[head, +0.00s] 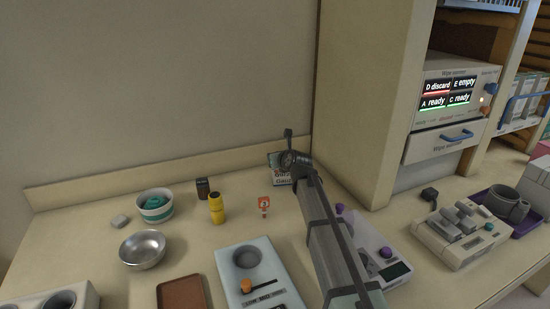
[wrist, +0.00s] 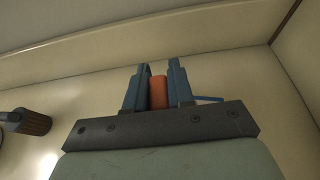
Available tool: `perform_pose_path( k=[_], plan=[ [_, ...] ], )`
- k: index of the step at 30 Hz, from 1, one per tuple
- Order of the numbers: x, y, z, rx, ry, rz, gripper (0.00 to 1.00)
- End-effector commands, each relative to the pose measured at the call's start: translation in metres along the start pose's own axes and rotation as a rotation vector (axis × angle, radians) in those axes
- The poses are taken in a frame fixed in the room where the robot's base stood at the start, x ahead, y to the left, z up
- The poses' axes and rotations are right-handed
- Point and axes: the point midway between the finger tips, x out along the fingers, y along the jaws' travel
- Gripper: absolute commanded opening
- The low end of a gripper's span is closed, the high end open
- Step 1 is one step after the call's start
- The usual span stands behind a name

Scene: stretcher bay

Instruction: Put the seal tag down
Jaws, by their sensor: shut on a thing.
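In the wrist view, my gripper (wrist: 159,70) is shut on a small orange piece, which I take to be the seal tag (wrist: 158,92). It sits upright between the two blue-grey fingers. A thin blue strip (wrist: 208,98) sticks out beside the right finger; I cannot tell whether it belongs to the tag. In the head view, my arm reaches to the back of the counter, and its end hides the fingers and the held piece.
A small red-and-white item (head: 264,204), yellow bottle (head: 217,208), striped bowl (head: 155,215), metal bowl (head: 142,250) and brown tray (head: 183,293) lie left. A tall cabinet (head: 365,100) bounds the right.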

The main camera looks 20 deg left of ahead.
Motion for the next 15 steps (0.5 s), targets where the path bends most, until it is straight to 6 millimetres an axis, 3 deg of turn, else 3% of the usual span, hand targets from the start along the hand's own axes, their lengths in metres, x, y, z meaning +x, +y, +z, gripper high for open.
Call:
perform_pose_path(
  k=[11,12,15],
  plan=[
    [0.0015,0.0001,-0.0034,0.001,0.000,0.000,0.00],
    [0.0013,0.0001,-0.0032,0.001,0.000,0.000,0.26],
    [0.0014,0.0001,-0.0030,0.000,0.000,0.000,0.35]
  ],
)
